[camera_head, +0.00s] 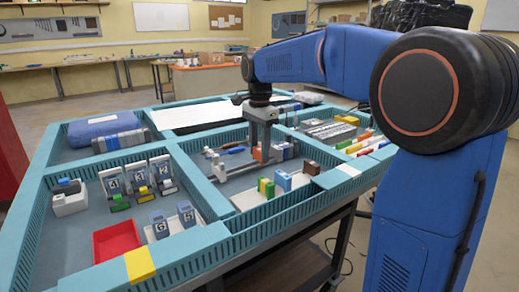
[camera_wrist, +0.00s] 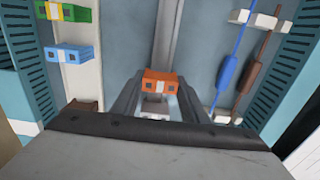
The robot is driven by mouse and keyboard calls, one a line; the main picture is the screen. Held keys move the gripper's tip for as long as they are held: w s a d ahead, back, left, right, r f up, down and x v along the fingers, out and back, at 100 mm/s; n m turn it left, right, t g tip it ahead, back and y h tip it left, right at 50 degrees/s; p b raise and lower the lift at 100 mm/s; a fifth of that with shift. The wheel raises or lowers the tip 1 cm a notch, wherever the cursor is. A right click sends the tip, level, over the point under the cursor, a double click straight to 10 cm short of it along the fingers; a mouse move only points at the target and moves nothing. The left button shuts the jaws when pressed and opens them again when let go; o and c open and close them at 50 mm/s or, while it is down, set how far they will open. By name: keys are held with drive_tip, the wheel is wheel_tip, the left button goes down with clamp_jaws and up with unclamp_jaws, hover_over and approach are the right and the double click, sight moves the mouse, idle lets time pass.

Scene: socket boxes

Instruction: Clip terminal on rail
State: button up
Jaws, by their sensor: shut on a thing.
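An orange terminal (camera_wrist: 162,80) sits between the two fingers of my gripper (camera_wrist: 160,98) in the wrist view. My gripper is shut on it. In the head view my gripper (camera_head: 262,150) points down over the middle compartment of the blue-green bench, and the orange terminal (camera_head: 257,154) shows at its fingertips. A grey strip, which looks like the rail (camera_wrist: 167,32), runs up the wrist view beyond the terminal. I cannot tell whether the terminal touches it; the fingers and terminal hide that part.
A white tray (camera_wrist: 88,75) left of my gripper in the wrist view holds a green-yellow terminal (camera_wrist: 68,12), a blue terminal (camera_wrist: 68,54) and a brown terminal (camera_wrist: 84,104). Blue (camera_wrist: 228,65) and brown (camera_wrist: 258,62) leads lie at right. Compartment walls (camera_head: 215,195) rise around.

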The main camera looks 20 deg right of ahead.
drive_tip(key=shift+f, duration=0.55)
drive_tip(key=o, duration=1.6)
drive_tip(key=shift+o, duration=0.2)
drive_tip(key=shift+r, duration=3.8)
